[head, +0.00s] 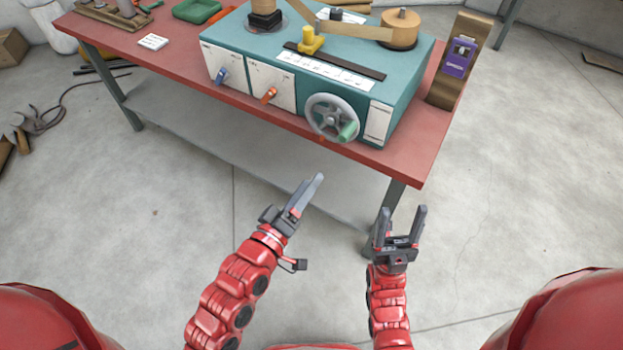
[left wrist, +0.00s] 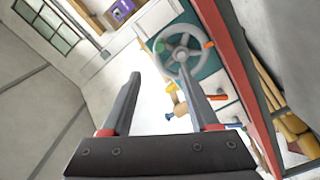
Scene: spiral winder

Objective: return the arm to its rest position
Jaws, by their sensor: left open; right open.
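My left gripper (head: 303,196) is open and empty, held in front of the table's front edge over the grey floor. Its two fingers also show in the left wrist view (left wrist: 160,100), with nothing between them touching. My right gripper (head: 403,224) is open and empty, pointing up the picture, to the right of the left one and near the table's front right leg. The teal winder (head: 400,112) stands on the red table (head: 180,68), with its grey handwheel (head: 333,116) facing me. The handwheel also shows in the left wrist view (left wrist: 184,54). Both grippers are apart from the winder.
The winder's front has a blue lever (head: 222,76) and an orange lever (head: 269,95). A purple device (head: 458,57) is on a brown stand at the table's right end. A green tray (head: 196,10) is at the back left. The floor between me and the table is clear.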

